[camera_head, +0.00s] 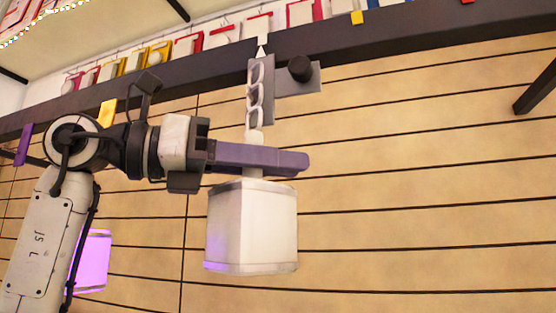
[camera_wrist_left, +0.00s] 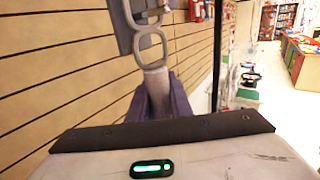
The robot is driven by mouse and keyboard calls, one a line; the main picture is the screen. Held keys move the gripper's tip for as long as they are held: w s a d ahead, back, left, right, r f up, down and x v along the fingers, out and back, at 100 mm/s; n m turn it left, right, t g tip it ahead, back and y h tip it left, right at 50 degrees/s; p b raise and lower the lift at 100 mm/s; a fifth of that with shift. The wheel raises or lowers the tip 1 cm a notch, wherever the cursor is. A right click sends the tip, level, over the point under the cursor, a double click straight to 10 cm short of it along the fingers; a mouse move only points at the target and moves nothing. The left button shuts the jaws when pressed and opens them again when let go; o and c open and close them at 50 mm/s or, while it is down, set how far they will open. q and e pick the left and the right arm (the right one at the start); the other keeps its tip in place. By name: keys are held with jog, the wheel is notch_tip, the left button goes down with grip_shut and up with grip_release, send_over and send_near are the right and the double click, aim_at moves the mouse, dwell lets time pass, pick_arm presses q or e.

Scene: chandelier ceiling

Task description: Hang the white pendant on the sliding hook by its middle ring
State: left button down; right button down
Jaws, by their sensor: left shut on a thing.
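The white pendant (camera_head: 252,232) is upright in the head view, a boxy shade under a short stem with a column of three rings (camera_head: 255,93). My left gripper (camera_head: 257,158), with purple fingers, is shut on the stem just above the shade. The stem (camera_wrist_left: 157,92) and the lower rings (camera_wrist_left: 152,47) also show in the left wrist view. The sliding hook's grey plate (camera_head: 298,83) with a black knob (camera_head: 300,68) hangs from the dark rail, right behind the rings. I cannot tell whether any ring is on the hook. My right gripper is out of view.
The dark rail (camera_head: 420,30) runs across the top, with a yellow tag (camera_head: 107,113) and a purple tag (camera_head: 22,145). A lit purple pendant (camera_head: 92,260) hangs partly behind my left arm. A slatted wall (camera_head: 420,200) lies behind; the lower right is clear.

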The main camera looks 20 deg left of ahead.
aim_at(220, 184)
pick_arm(q)
jog(key=shift+f, duration=0.15)
jog(key=shift+f+b, duration=0.35)
jog(key=shift+f, duration=0.15)
dwell(0.8)
jog(key=c, duration=0.9)
grip_release()
jog(key=shift+f, duration=0.1)
jog(key=shift+v, duration=3.75)
